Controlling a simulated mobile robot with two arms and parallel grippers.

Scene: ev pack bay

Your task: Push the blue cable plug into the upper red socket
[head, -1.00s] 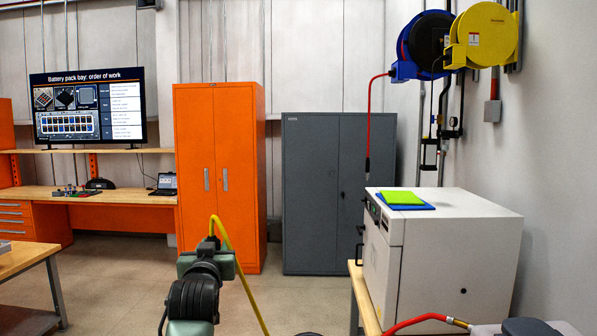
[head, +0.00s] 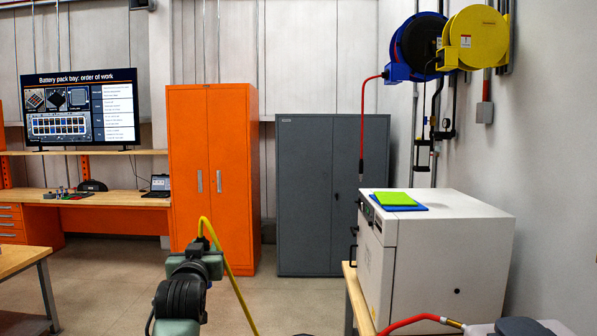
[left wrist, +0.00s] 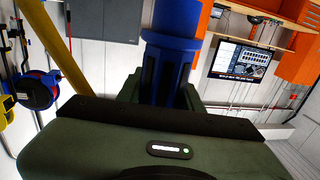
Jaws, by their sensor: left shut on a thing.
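The blue cable plug (left wrist: 167,62) shows in the left wrist view, between the fingers of my left gripper (left wrist: 165,92). The gripper is shut on it. In the head view my left gripper (head: 197,262) is at the bottom, left of centre, seen from behind, and hides the plug. A yellow cable (head: 222,248) arches up behind the gripper and drops to the right; a yellow length also crosses the upper left of the wrist view. The upper red socket is in neither view.
A white cabinet-like machine (head: 450,255) with green and blue sheets on top stands on a bench at right. A red hose (head: 364,130) hangs from the blue reel. Orange (head: 212,140) and grey (head: 325,215) lockers stand behind. Open floor lies between the benches.

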